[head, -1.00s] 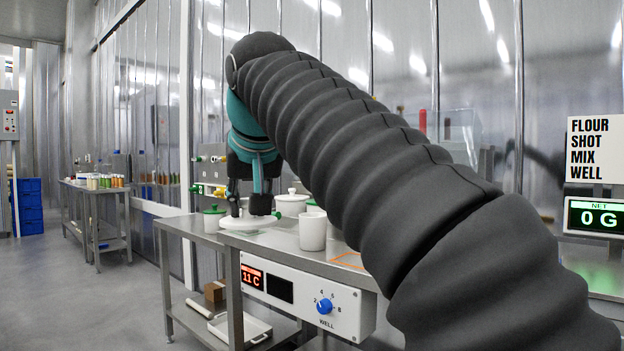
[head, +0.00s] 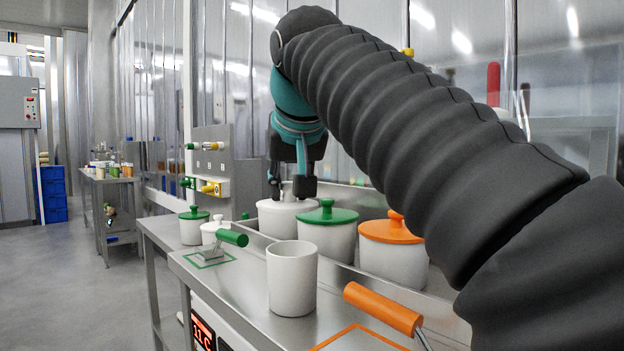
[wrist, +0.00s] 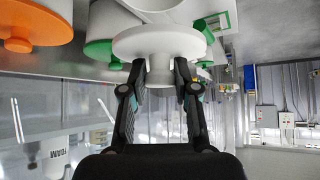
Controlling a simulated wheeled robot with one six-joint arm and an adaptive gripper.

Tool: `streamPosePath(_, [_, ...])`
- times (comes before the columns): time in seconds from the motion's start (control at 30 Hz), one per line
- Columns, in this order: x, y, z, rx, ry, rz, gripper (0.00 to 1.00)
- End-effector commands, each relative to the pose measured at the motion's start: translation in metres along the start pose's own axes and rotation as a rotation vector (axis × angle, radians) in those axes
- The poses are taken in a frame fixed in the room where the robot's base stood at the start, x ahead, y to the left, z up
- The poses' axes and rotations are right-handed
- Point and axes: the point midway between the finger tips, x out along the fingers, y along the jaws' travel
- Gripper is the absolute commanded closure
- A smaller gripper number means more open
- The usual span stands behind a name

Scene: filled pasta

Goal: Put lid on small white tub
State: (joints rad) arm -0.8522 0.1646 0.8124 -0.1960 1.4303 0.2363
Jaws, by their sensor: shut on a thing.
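My gripper (head: 291,190) is shut on the knob of a white lid (wrist: 158,42), which lies between its two fingertips in the wrist view. In the head view, the gripper is over the large white tub (head: 283,222) at the back of the bench. I cannot tell whether the lid touches that tub. A small white tub (head: 213,231) stands in front and to the left, beside a green-handled scraper (head: 233,239). It has a white top, partly behind the handle.
A green-lidded pot (head: 326,235) and an orange-lidded pot (head: 392,250) stand right of the gripper. A small green-lidded tub (head: 193,228) is at the left. A white cup (head: 292,280) and an orange-handled tool (head: 383,308) are nearer. The bench front between green and orange outlines is partly clear.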

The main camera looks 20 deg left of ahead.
Motion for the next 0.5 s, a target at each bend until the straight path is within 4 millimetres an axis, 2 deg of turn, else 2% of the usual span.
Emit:
streamPosePath(0.27, [0.005,0.002,0.005,0.002,0.0,0.002,0.98])
streamPosePath(0.5, [0.022,0.004,0.02,0.006,0.0,0.005,0.98])
